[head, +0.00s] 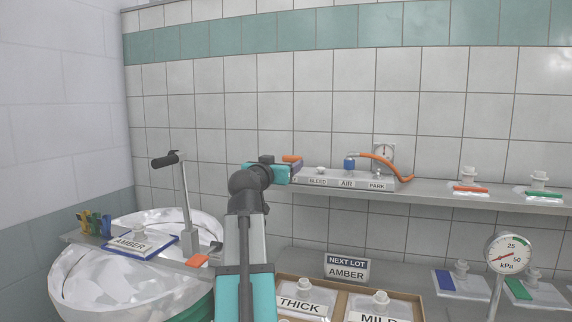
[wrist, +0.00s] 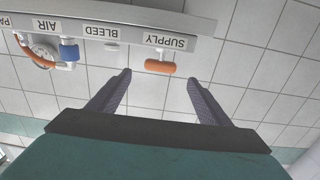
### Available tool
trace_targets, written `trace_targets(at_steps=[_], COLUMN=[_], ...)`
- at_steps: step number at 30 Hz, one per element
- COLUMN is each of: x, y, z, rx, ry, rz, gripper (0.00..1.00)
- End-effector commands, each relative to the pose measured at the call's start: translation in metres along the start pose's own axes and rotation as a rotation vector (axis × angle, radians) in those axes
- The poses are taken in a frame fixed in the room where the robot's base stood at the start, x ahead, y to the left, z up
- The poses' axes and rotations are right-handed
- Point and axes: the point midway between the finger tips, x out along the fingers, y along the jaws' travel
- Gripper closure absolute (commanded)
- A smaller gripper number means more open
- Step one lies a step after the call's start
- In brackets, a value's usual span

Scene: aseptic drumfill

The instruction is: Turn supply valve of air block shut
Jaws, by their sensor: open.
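The air block (head: 333,178) is a grey bar on the wall shelf with labels BLEED, AIR and PARK; its SUPPLY label shows in the wrist view. The supply valve has an orange handle (wrist: 160,68), lying along the block's length in the wrist view; it also shows in the head view (head: 291,158), partly behind my gripper. My gripper (wrist: 160,78) is open and empty. Its fingers point at the block, one on each side of the handle in the picture. The handle appears just past the fingertips; I cannot tell the exact gap. The gripper also shows in the head view (head: 283,172).
On the block are a white bleed knob (head: 320,170), a blue fitting (head: 349,163) and an orange hose (head: 380,160), with a dial (head: 384,152) behind. Capped bags stand right on the shelf (head: 440,189). Below are a drum (head: 120,285), a divided tray (head: 342,305) and a kPa gauge (head: 508,254).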

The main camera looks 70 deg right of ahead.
Motion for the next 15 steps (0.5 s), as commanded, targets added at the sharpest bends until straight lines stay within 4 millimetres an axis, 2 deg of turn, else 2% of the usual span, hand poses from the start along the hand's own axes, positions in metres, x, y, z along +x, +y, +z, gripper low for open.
trace_targets(at_steps=[1, 6, 15], x=[-0.009, -0.028, -0.042], y=[0.000, 0.001, 0.000], z=[0.002, 0.001, 0.001], rx=[0.000, 0.000, 0.000], ry=[0.001, 0.001, 0.000], rz=[-0.001, -0.001, -0.001], gripper=[0.28, 0.28, 0.28])
